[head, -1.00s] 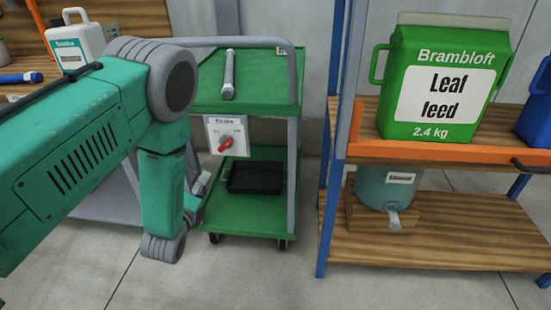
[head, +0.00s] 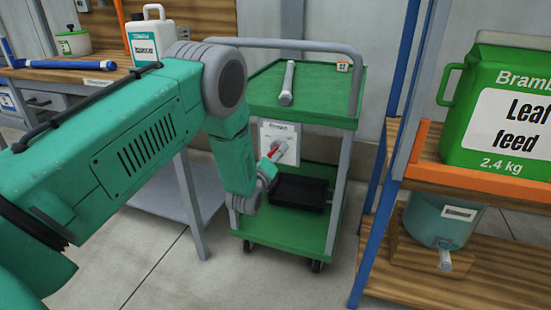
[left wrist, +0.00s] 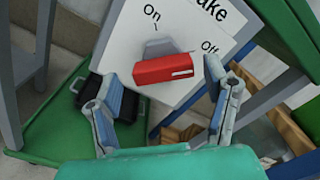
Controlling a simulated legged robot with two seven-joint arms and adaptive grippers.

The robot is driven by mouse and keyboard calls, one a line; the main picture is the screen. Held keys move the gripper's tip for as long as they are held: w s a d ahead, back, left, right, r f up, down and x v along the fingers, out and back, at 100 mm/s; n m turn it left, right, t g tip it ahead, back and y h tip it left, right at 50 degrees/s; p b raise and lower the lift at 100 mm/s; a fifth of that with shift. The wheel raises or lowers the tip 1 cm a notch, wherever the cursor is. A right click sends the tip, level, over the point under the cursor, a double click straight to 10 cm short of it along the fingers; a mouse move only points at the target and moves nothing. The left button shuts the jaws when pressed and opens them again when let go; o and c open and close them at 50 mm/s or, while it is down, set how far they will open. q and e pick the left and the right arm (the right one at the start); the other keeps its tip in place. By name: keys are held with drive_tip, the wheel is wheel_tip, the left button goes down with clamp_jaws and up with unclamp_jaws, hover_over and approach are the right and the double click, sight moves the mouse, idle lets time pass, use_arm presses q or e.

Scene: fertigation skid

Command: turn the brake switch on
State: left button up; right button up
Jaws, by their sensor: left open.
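The brake switch is a red handle (left wrist: 162,69) with a grey base on a white panel (left wrist: 130,30) marked On and Off. The white mark on the handle is at its right end, on the Off side. In the head view the panel (head: 290,132) hangs on the front of a green cart (head: 325,88), with the red handle (head: 277,149) partly covered. My left gripper (left wrist: 163,92) is open and empty, its fingers spread to either side of the handle and apart from each other. Whether a finger touches the handle is unclear. My right gripper is out of view.
A black tray (head: 298,192) lies on the cart's lower shelf, and a white-grey rod (head: 288,84) on its top. A shelf with a green Leaf feed jug (head: 500,110) and a teal dispenser (head: 436,218) stands right. A wooden bench (head: 90,76) is at left.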

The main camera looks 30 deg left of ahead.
use_arm(q)
drive_tip(key=shift+w+a, duration=0.2)
drive_tip(key=shift+w, duration=0.45)
drive_tip(key=shift+w+d+r, duration=0.1)
drive_tip(key=shift+d, duration=0.05)
drive_tip(key=c, duration=1.2)
